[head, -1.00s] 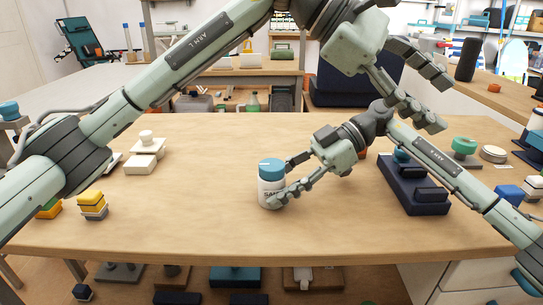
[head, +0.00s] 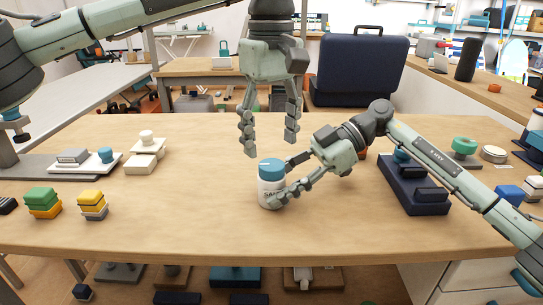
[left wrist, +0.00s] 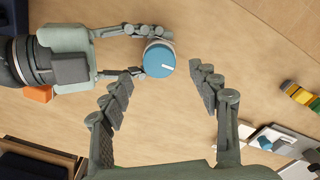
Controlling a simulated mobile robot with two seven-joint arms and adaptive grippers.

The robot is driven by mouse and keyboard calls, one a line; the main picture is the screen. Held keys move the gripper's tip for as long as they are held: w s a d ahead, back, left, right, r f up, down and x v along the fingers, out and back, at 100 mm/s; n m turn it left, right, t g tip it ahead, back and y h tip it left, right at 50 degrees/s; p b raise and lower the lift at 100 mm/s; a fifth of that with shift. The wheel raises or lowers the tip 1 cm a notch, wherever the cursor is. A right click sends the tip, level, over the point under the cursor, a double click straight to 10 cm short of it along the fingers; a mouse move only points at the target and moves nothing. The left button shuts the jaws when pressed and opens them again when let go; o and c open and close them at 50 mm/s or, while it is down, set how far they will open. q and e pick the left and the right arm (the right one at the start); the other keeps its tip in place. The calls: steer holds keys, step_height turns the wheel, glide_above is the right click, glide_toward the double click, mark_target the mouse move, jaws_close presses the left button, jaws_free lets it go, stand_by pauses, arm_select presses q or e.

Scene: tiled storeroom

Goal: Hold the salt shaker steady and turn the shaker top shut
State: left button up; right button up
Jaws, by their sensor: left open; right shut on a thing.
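The salt shaker (head: 268,192) stands upright on the wooden table, a white jar with dark lettering. Its blue shaker top (head: 271,169) sits on it; in the left wrist view the top (left wrist: 158,61) shows from above with a white mark. My right gripper (head: 278,182) is shut on the shaker's body from the right; it also shows in the left wrist view (left wrist: 140,52). My left gripper (head: 271,150) is open and empty, pointing down above the shaker, apart from it. In the left wrist view its fingers (left wrist: 170,78) are spread, with the top between and beyond their tips.
A dark blue block fixture (head: 415,190) stands at the right. Stacked yellow blocks (head: 92,204), green-yellow blocks (head: 43,203) and white pieces (head: 141,164) lie at the left. A dark blue case (head: 360,70) stands behind the table. The table around the shaker is clear.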

mark_target(271, 164)
arm_select(q)
steer(key=shift+f, duration=2.2)
steer(key=shift+c, duration=0.3)
steer(key=c, duration=1.1)
